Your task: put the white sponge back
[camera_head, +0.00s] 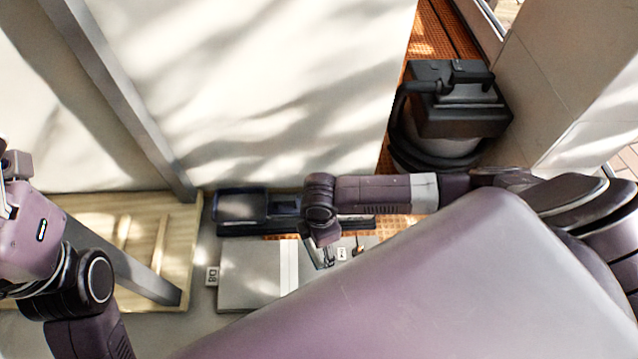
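I cannot make out a white sponge in the head view. My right arm reaches in from the right, and its wrist bends down over the floor near the middle. My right gripper (326,256) shows only as a small dark shape below that wrist. Its fingers are too small and too covered to tell whether they are open or hold something. My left arm is at the left edge, and its gripper fingers are not visible there. My large body panel hides the lower middle and right.
A wooden pallet-like frame (130,225) is at left. A black-topped vacuum (458,110) stands back right. Pale panels fill the back.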

